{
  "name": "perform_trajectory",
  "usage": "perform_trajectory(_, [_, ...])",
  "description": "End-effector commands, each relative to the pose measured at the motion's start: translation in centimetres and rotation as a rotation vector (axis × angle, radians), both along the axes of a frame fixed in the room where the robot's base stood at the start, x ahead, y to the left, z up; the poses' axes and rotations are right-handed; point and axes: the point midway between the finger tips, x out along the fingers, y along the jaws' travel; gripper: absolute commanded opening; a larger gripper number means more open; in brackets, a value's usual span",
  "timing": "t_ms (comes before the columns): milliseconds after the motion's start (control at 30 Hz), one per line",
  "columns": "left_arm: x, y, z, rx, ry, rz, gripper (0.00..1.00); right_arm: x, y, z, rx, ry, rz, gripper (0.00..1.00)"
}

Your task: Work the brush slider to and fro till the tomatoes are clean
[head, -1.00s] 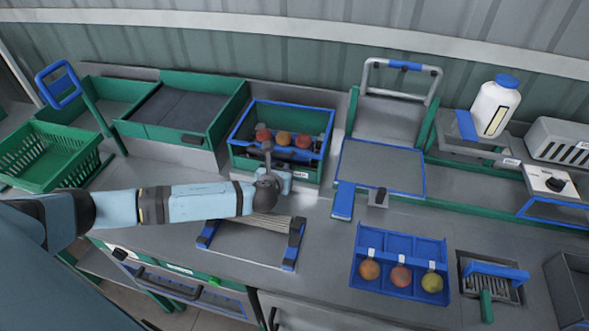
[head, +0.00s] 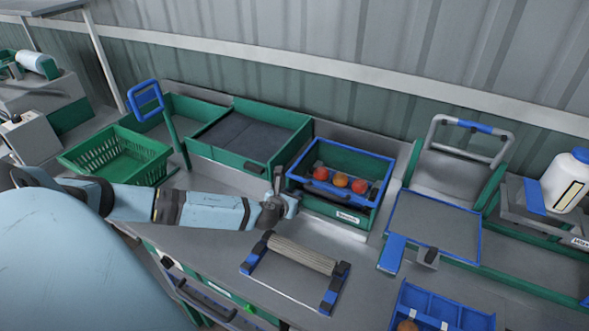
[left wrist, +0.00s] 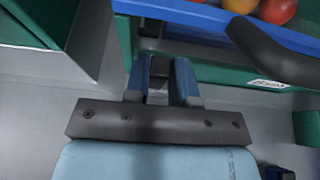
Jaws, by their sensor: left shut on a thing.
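The brush box (head: 352,222) is green with a blue rim and stands on the bench. Three red to orange tomatoes (head: 341,180) lie in a row inside it. They also show at the top of the left wrist view (left wrist: 275,9). A dark bar, seemingly part of the brush slider (head: 322,189), runs across in front of the tomatoes; its curved end shows large in the left wrist view (left wrist: 268,48). My left gripper (head: 280,188) is at the box's left front corner, its fingers close together on the slider's grip, which they mostly hide. Tomato cleanness cannot be told.
A ribbed roller stand (head: 303,254) lies in front of the box. A green crate (head: 115,160) and a green bin (head: 245,160) stand left. A blue-rimmed tray (head: 432,228) and a blue compartment tray (head: 442,306) are on the right. Bare bench lies around the stand.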

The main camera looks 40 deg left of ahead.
Motion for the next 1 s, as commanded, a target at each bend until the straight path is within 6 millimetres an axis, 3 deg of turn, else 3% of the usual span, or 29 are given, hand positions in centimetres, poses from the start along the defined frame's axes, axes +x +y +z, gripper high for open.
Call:
perform_trajectory(67, [0.0,0.0,0.0,0.002,-0.001,0.001,0.00,0.0,0.0,0.1,0.000,-0.001,0.000,0.42])
perform_trajectory(100, [0.0,0.0,0.0,0.002,-0.001,0.001,0.32,0.0,0.0,0.1,0.000,-0.001,0.000,0.42])
perform_trajectory(200, [0.0,0.0,0.0,0.001,-0.001,0.001,0.49,0.0,0.0,0.1,0.001,-0.002,0.000,0.42])
perform_trajectory(567, [-0.6,-0.2,0.2,0.001,0.000,0.000,0.49,0.0,0.0,0.1,0.002,-0.002,0.000,0.42])
perform_trajectory(667, [-1.9,-0.5,0.7,0.001,0.001,-0.002,0.49,0.0,0.0,-0.1,0.002,-0.002,0.000,0.42])
perform_trajectory(1000, [-8.8,-2.2,3.5,0.002,0.003,-0.002,0.49,0.0,0.2,-1.0,0.003,0.002,0.002,0.42])
